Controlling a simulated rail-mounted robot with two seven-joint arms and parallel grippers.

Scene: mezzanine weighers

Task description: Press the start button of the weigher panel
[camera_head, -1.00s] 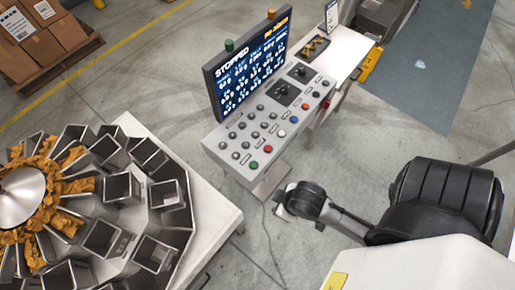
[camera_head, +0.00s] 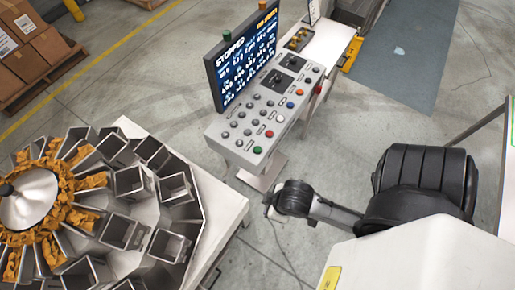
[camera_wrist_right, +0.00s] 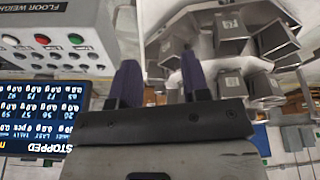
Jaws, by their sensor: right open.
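The weigher panel (camera_head: 243,147) is a grey sloped console with rows of buttons below a screen (camera_head: 243,55) that reads STOPPED. A green button (camera_head: 257,150) sits at its near corner, with a red button (camera_head: 269,133) beside it. In the right wrist view the panel appears upside down at upper left, with the green button (camera_wrist_right: 76,39) and red button (camera_wrist_right: 41,39) visible. My right gripper (camera_wrist_right: 158,80) is open and empty, its dark fingers apart from the panel and to the right of the green button there. My left gripper is out of view.
The multihead weigher (camera_head: 125,215), with metal buckets and orange pieces, stands at left on a white table. A side table (camera_head: 325,43) with a small tray adjoins the panel's far end. Boxes on a pallet (camera_head: 30,45) are at back left. Open floor lies right of the panel.

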